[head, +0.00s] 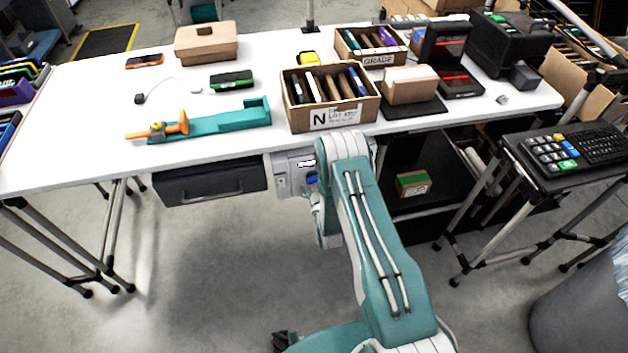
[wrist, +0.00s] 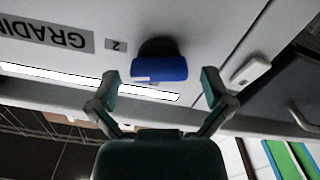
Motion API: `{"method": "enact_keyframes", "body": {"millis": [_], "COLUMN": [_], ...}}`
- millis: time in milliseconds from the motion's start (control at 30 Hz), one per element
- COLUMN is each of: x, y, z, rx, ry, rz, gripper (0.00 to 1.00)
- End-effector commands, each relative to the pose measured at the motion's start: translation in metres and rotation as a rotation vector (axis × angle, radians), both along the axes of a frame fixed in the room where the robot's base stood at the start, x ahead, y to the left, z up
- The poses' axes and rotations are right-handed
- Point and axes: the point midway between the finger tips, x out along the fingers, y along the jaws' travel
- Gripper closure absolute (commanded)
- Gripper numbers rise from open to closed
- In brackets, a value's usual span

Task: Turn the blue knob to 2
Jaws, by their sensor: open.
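The blue knob (wrist: 160,69) shows in the wrist view as a short bar lying nearly level across a dark round base on a pale panel. A small pale mark sits at its lower left edge. A small label with a 2 (wrist: 116,45) is to its left, upside down in this view. My gripper (wrist: 160,87) is open, with one finger on each side of the knob, apart from it. In the head view the knob (head: 311,179) is a small blue patch on the grey box under the table edge; my arm hides most of the gripper there.
A GRADING label (wrist: 45,33), partly cut off, and a white piece (wrist: 250,72) are on the panel. The white table (head: 90,110) overhangs the box. A dark drawer (head: 210,183) is left of it, and a dark shelf unit (head: 415,160) right. A carton (head: 335,117) stands above.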

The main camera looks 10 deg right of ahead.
Motion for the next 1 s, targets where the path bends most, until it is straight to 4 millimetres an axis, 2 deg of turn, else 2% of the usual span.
{"method": "enact_keyframes", "body": {"millis": [133, 400, 433, 467, 500, 600, 833, 1000], "x": [0.0118, 0.0140, 0.0139, 0.0139, 0.0138, 0.0138, 0.0142, 0.0143], "y": [0.0000, 0.0000, 0.0000, 0.0000, 0.0000, 0.0000, 0.0004, 0.0007], "z": [-0.0001, -0.0002, -0.0002, -0.0002, -0.0002, -0.0002, -0.0003, -0.0002], "rx": [0.000, 0.001, 0.001, 0.001, 0.001, 0.001, 0.016, 0.132], "ry": [0.000, 0.001, 0.001, 0.001, 0.001, 0.001, 0.002, 0.001], "rz": [0.000, 0.000, 0.000, 0.000, 0.000, 0.001, 0.002, 0.002], "gripper": [0.00, 0.00, 0.04, 0.18, 0.36, 0.74, 0.73, 0.73]}}
